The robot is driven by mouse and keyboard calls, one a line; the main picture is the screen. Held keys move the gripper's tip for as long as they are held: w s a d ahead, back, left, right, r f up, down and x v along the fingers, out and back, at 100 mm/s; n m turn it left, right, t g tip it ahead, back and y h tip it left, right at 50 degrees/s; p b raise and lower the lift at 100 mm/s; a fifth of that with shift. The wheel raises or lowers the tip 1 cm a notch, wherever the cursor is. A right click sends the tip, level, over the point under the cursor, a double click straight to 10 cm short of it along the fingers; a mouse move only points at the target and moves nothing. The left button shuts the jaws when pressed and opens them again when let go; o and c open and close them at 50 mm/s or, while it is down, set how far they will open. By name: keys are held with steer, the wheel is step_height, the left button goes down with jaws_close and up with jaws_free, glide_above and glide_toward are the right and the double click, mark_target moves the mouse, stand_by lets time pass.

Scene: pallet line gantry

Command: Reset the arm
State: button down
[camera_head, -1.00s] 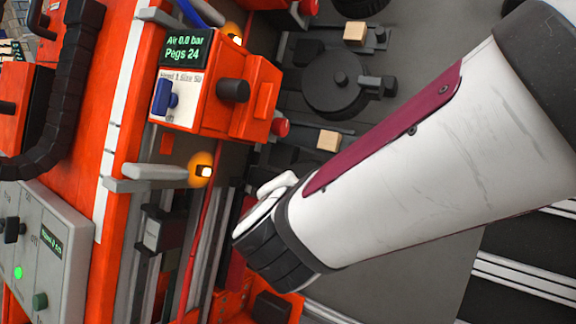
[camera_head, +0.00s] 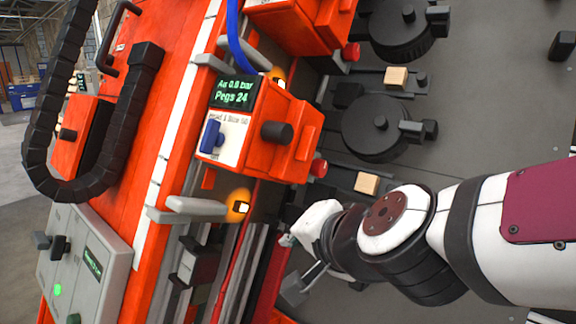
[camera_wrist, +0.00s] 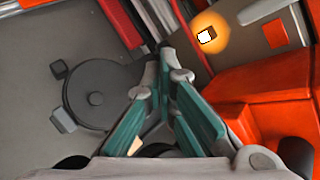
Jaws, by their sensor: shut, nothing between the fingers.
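My gripper (camera_wrist: 160,55) shows in the wrist view with its two green-padded fingers drawn together at the tips, with nothing between them. In the head view my gripper (camera_head: 290,240) is partly hidden behind my wrist, low in the middle of the picture. It is to the right of the orange gantry beam and below the orange head unit (camera_head: 258,130). The fingertips are in the air above the grey deck and appear to touch nothing, though their exact gap to the rails is hard to tell.
The head unit has a display reading "Pegs 24" and a blue knob (camera_head: 211,136). A lit lamp (camera_head: 241,207) glows below it. Black round discs (camera_head: 376,127) and small wooden blocks (camera_head: 367,183) sit on the grey deck. A grey control box (camera_head: 85,262) is at lower left.

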steer(key=s+d+f+n+g+h, duration=0.1)
steer(key=s+d+n+g, duration=0.15)
steer(key=s+d, duration=0.45)
steer(key=s+d+f+n+g+h, duration=0.2)
steer(key=s+d+g, duration=0.2)
steer(key=s, duration=0.6)
steer(key=s+d+f+n+g+h, duration=0.1)
steer(key=s+d+n+g, duration=0.1)
steer(key=s+d+g, duration=0.35)
steer(key=s+r+t+p, duration=0.3)
steer(key=r+t+p, duration=0.2)
steer(key=r+p, duration=2.7)
step_height(320, 180, up, 2)
steer(key=shift+s+d+r+n+t+h+p, duration=0.15)
steer(key=shift+s+d+n+t+h+p, duration=0.05)
steer(key=shift+d+n+t+h+p, duration=0.2)
